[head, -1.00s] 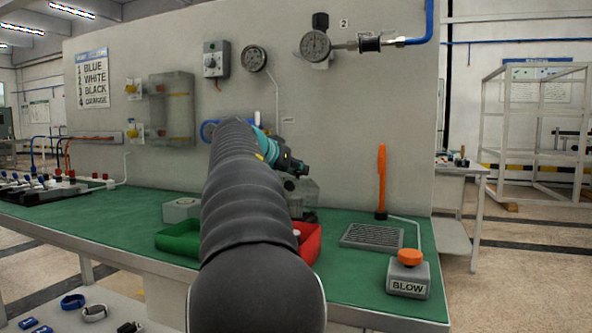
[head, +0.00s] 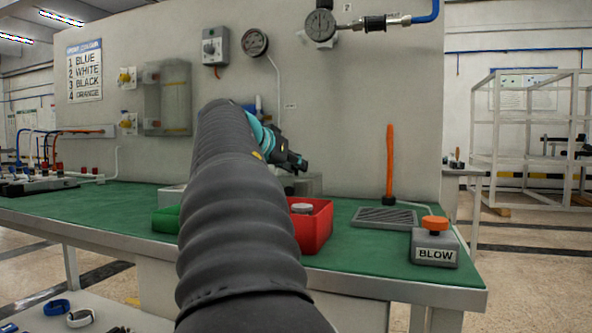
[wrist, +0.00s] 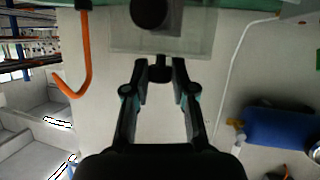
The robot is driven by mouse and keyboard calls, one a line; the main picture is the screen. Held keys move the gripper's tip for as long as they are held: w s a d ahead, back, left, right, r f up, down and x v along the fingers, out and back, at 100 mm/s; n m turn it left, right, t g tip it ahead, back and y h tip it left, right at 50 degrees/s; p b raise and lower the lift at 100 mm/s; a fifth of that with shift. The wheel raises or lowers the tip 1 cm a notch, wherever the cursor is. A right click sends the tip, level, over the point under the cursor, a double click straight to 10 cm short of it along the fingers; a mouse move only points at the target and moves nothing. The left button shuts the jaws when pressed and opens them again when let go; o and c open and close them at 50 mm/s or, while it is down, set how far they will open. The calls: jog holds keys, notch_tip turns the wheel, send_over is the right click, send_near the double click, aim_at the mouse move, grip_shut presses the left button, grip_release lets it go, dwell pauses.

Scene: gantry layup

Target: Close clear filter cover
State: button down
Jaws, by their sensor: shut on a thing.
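The clear cover (wrist: 204,42) shows in the wrist view as a see-through panel at the top middle, just beyond my fingertips. A short dark handle (wrist: 159,70) stands at its near edge. My gripper (wrist: 160,84) is shut on this handle, with one finger on each side. In the head view my gripper (head: 296,161) is at the wall side of the bench, right of my arm. A greyish, see-through box shape (head: 308,184) shows just below it. My arm hides most of the area behind, so I cannot tell how far the cover stands open.
A red bin (head: 319,232) and a green bin (head: 165,221) stand on the green bench (head: 350,262). A grey grille (head: 384,217), an upright orange rod (head: 390,162) and the BLOW button box (head: 434,245) are at the right. A blue part (wrist: 280,127) shows in the wrist view.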

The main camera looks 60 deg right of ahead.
jog(key=shift+f, duration=0.35)
jog(key=c, duration=1)
grip_release()
jog(key=v, duration=1.2)
jog(key=shift+r, duration=0.2)
